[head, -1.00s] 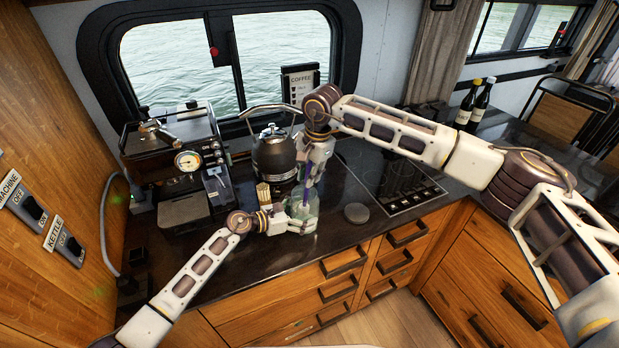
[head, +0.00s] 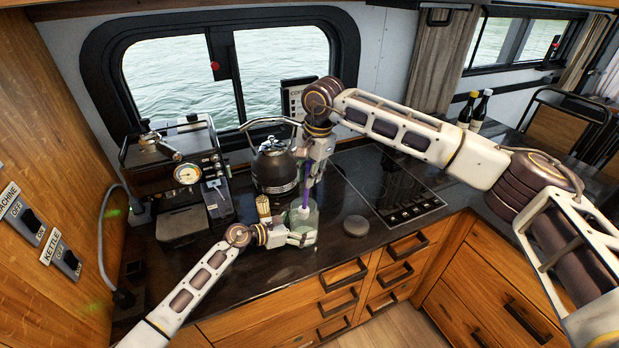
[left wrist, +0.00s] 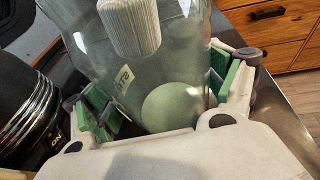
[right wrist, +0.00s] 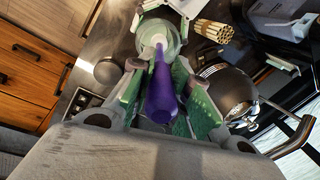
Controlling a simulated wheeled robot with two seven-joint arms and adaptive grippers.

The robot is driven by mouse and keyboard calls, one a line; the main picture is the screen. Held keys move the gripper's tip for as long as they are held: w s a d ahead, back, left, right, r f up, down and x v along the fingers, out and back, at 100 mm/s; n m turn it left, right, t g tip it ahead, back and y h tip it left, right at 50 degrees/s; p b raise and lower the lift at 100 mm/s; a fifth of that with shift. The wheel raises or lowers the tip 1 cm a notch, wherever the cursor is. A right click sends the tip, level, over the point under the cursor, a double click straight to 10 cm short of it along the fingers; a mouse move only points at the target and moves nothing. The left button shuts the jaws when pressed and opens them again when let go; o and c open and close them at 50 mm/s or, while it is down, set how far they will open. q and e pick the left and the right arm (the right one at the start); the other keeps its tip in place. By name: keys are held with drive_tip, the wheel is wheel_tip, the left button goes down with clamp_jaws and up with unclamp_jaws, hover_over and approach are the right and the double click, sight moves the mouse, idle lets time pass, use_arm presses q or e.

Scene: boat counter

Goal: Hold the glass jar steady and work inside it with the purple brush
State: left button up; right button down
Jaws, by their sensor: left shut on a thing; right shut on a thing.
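The clear glass jar (head: 303,222) stands upright on the dark counter near its front edge. My left gripper (head: 296,236) is shut around it from the left; its green pads press both sides in the left wrist view (left wrist: 165,85). My right gripper (head: 313,172), above the jar, is shut on the purple handle of the brush (right wrist: 165,95). The brush points down into the jar. Its white ribbed head (left wrist: 131,28) shows high in the jar in the left wrist view, above a pale green round shape (left wrist: 172,106) at the bottom; I cannot tell what that is.
A bundle of pale sticks (head: 263,206) stands left of the jar. A dark kettle (head: 275,168) is behind it, and a coffee machine (head: 180,175) is further left. A grey round disc (head: 356,226) lies to the right, beside the black hob (head: 392,190).

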sight(309, 160)
drive_tip(key=shift+s+d+r, duration=0.1)
drive_tip(key=shift+s+r, duration=0.05)
drive_tip(key=shift+r, duration=3.4)
drive_tip(key=shift+r, duration=0.1)
drive_tip(key=shift+r, duration=2.15)
use_arm(q)
drive_tip(key=o, duration=0.8)
drive_tip(key=shift+a, duration=0.1)
drive_tip(key=shift+v, duration=5.95)
